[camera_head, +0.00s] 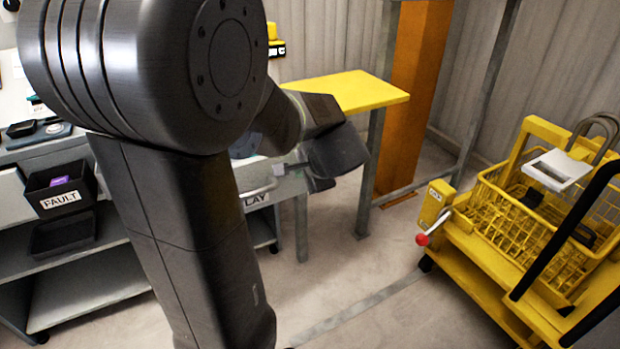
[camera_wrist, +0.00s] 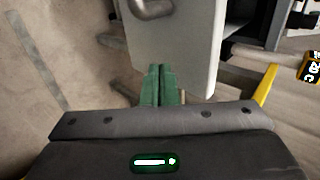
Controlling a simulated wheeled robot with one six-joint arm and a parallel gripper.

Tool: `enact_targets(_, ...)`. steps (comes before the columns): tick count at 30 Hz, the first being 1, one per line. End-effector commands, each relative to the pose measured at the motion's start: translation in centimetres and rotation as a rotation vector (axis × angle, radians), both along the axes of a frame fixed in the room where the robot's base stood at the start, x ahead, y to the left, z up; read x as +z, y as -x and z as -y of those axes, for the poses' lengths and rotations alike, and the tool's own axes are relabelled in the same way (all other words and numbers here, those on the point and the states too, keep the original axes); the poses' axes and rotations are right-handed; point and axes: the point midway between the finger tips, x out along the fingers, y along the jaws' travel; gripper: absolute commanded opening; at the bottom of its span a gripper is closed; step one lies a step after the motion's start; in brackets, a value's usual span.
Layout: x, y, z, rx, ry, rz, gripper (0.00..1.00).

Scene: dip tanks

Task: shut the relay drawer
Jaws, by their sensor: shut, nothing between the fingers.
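The relay drawer (camera_head: 262,186) shows in the head view just right of my arm, a pale grey front with a handle and a label ending in "LAY"; my arm hides the rest. In the wrist view the grey drawer front (camera_wrist: 185,50) fills the upper middle, with its handle (camera_wrist: 152,8) at the top edge. A dark gap behind the front shows the drawer standing open. My gripper (camera_wrist: 160,72) is shut and empty, its green fingertips together at the near edge of the front. I cannot tell whether they touch it. The gripper also shows in the head view (camera_head: 281,170).
A yellow-topped table (camera_head: 350,91) stands behind the gripper, beside an orange column (camera_head: 412,95). A yellow cart with a wire basket (camera_head: 520,215) stands at the right. A black FAULT bin (camera_head: 60,190) is on the left. The floor between bench and cart is clear.

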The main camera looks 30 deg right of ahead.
Motion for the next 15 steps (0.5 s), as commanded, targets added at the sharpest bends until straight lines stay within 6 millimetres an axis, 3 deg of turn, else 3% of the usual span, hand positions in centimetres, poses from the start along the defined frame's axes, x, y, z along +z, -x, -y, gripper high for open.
enact_targets(6,0.0,-1.6,-0.1,0.001,-0.001,0.0,0.0)
enact_targets(15,0.0,-1.7,0.0,-0.001,-0.001,0.0,0.0)
